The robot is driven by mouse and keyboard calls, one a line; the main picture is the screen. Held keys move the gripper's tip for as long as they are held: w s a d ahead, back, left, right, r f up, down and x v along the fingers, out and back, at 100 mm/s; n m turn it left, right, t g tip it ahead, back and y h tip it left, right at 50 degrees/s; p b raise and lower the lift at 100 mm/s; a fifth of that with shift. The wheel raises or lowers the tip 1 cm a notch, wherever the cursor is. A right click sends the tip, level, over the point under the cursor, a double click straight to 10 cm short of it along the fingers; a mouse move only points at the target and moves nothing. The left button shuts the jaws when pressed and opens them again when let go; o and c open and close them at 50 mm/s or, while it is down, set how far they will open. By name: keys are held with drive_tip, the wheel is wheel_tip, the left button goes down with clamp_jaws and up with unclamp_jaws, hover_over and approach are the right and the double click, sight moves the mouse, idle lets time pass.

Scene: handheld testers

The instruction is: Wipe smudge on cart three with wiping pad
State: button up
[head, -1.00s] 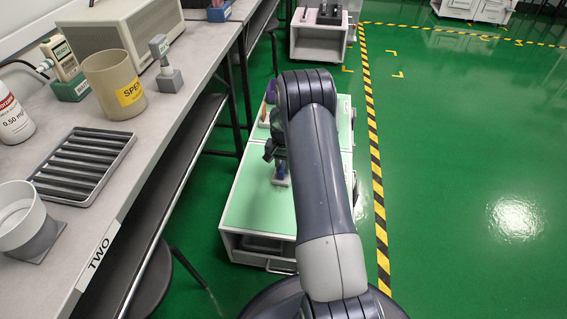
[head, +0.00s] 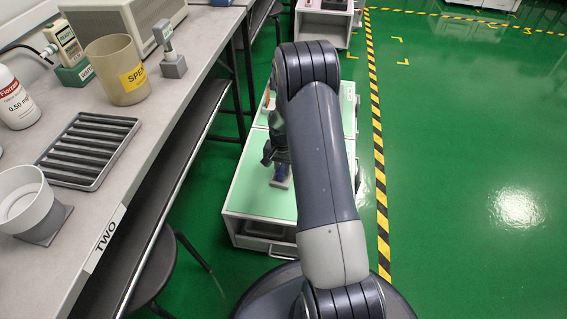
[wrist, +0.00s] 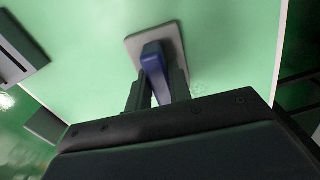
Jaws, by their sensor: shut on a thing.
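The wiping pad (wrist: 171,36) is a grey plate with a blue handle (wrist: 153,59); in the wrist view it lies against the pale green top of a cart. My gripper (wrist: 158,84) is shut on the blue handle. In the head view the pad (head: 281,183) is on the near green-topped cart (head: 250,205), with my gripper (head: 277,158) above it. A faint pale mark (wrist: 198,88) shows beside the handle; I cannot tell whether it is the smudge. My arm hides part of the cart top, and no cart number is readable.
A grey bench (head: 150,135) marked TWO runs along the left, with a beige beaker (head: 117,72), a ridged tray (head: 88,150) and a white cup (head: 25,200). A stool (head: 160,265) stands beneath it. Open green floor (head: 460,140) lies right of the striped tape (head: 376,150).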

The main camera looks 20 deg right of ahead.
drive_tip(key=shift+s+a+f, duration=0.15)
drive_tip(key=shift+s+a, duration=0.05)
drive_tip(key=shift+s, duration=0.15)
